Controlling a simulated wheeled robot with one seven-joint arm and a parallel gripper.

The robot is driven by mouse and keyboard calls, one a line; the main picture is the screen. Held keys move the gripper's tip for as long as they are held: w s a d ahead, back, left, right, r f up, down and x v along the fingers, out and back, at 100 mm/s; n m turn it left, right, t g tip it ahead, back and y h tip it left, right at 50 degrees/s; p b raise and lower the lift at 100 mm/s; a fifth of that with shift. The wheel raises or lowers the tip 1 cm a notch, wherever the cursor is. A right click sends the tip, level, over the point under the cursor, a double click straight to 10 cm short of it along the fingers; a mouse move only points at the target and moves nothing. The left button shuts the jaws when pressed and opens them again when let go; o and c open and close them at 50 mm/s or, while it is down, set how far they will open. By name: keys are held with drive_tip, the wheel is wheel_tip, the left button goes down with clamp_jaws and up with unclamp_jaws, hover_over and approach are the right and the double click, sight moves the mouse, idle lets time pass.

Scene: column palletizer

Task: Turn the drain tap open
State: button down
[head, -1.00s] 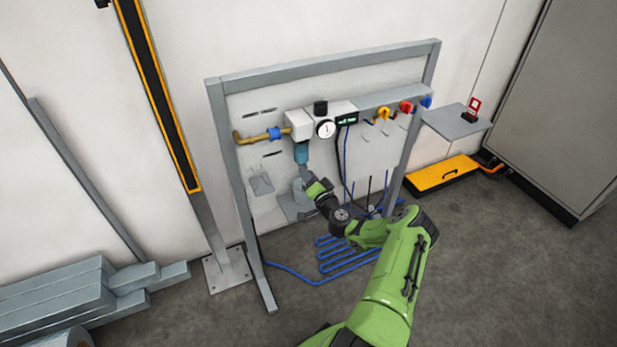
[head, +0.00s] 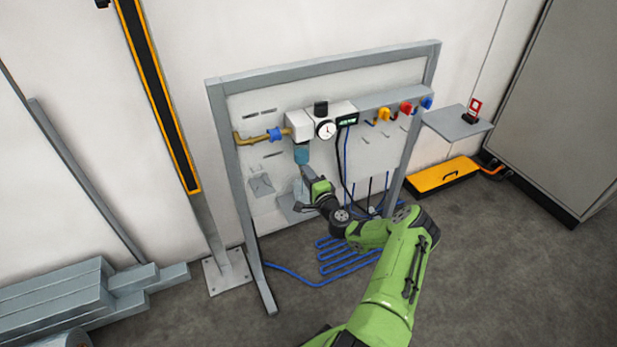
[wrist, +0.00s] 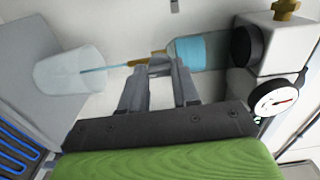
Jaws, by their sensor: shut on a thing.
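The filter unit's clear bowl with blue liquid (wrist: 198,50) shows in the wrist view, and under the white regulator in the head view (head: 302,155). The brass drain tap (wrist: 136,62) is at the bowl's lower end, partly hidden by my fingers. My gripper (wrist: 158,68) is shut on the tap; in the head view it (head: 308,176) is just below the bowl. A thin blue stream (wrist: 95,70) runs from the tap into a translucent cup (wrist: 68,75). The cup is upright beneath the tap, on a grey bracket.
A pressure gauge (head: 325,129) and small display (head: 347,120) sit beside the bowl. Yellow, red (head: 406,108) and blue knobs are to the right. A blue looped hose (head: 345,258) lies below. A grey frame post (head: 236,170) stands to the left.

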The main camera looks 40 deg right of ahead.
drive_tip(key=shift+f, duration=0.1)
idle(0.4)
drive_tip(key=c, duration=0.8)
unclamp_jaws()
drive_tip(key=p+v, duration=0.3)
drive_tip(key=v, duration=1.2)
drive_tip(key=shift+s+a, duration=0.15)
drive_tip(key=shift+s, duration=0.25)
